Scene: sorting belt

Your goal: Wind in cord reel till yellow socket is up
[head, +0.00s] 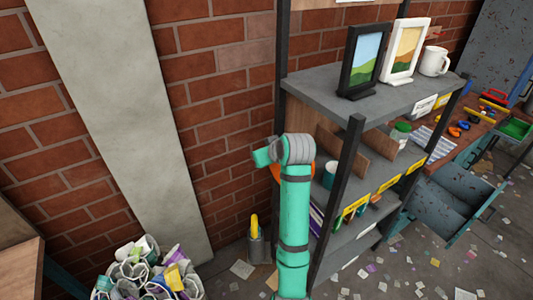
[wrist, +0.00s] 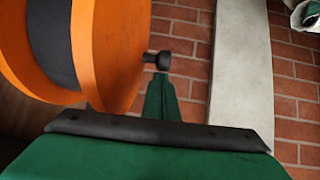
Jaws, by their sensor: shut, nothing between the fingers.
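The cord reel (wrist: 105,50) fills the upper left of the wrist view, with orange discs around a dark middle. In the head view only orange slivers of the reel (head: 277,173) show behind my arm, beside the shelf post. A dark knob with a short stub (wrist: 160,60), perhaps the reel's crank handle, stands out at the right of its disc. My gripper (wrist: 161,80) is shut and empty, its green tip just below the knob; I cannot tell whether they touch. A yellow item (head: 254,224), perhaps the socket, stands upright in or at a grey holder low by the wall.
The shelf unit (head: 357,120) is right of my arm, with picture frames (head: 363,60) and a mug (head: 434,61) on top. A bin of crumpled litter (head: 147,272) stands lower left. A brick wall and a pale pillar (head: 110,90) are behind. Scraps litter the floor.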

